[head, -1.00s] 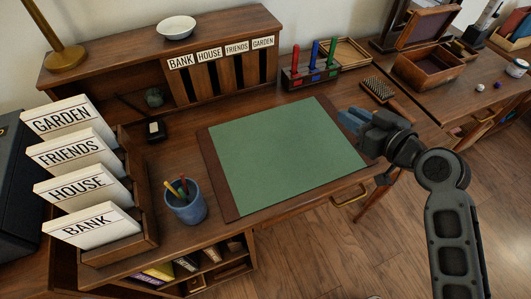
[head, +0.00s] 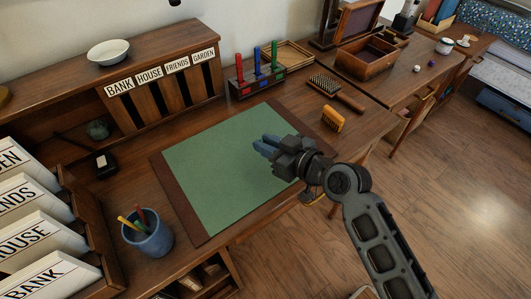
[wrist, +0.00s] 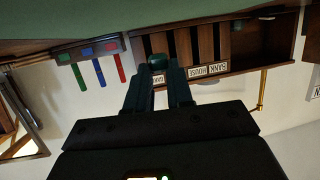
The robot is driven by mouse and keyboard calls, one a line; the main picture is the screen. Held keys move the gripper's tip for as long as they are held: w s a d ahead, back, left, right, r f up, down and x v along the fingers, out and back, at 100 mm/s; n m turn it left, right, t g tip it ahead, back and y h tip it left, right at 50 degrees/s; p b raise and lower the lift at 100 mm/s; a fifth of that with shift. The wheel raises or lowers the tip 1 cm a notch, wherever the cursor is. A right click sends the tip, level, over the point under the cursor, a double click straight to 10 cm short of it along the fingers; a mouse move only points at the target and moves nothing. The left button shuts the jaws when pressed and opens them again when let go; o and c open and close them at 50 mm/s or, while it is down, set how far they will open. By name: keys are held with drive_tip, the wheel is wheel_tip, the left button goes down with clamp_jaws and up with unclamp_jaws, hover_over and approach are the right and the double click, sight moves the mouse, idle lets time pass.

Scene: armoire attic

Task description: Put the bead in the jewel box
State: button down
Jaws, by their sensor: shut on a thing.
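My gripper (head: 262,146) is over the right part of the green desk mat in the head view, its blue fingers pointing left. In the wrist view my gripper (wrist: 159,72) is shut on a small rounded dark green thing (wrist: 157,61), which looks like a bead. This held thing cannot be made out in the head view. A wooden jewel box (head: 361,64) with its lid raised stands at the back right, well away from my gripper. Two small balls, one white (head: 417,69) and one purple (head: 432,62), lie on the table right of the box.
A hairbrush (head: 335,95) and a yellow-orange brush (head: 333,120) lie between the mat (head: 210,165) and the box. A rack with red, green and blue uprights (head: 262,82) stands behind the mat. A blue pen cup (head: 148,240) is at front left. Open floor lies right.

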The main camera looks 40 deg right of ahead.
sight(268, 165)
drive_tip(key=shift+w+a+f, duration=0.15)
drive_tip(key=shift+a+f, duration=0.05)
drive_tip(key=shift+f, duration=1.95)
drive_tip(key=shift+f+b, duration=0.2)
drive_tip(key=shift+b, duration=0.25)
drive_tip(key=c, duration=1)
unclamp_jaws()
drive_tip(key=shift+r, duration=0.1)
drive_tip(key=shift+r, duration=0.15)
drive_tip(key=shift+s, duration=0.4)
drive_tip(key=b+v, duration=0.1)
drive_tip(key=v, duration=1)
drive_tip(key=shift+d, duration=0.15)
drive_tip(key=shift+s+r, duration=0.1)
drive_tip(key=shift+s, duration=0.1)
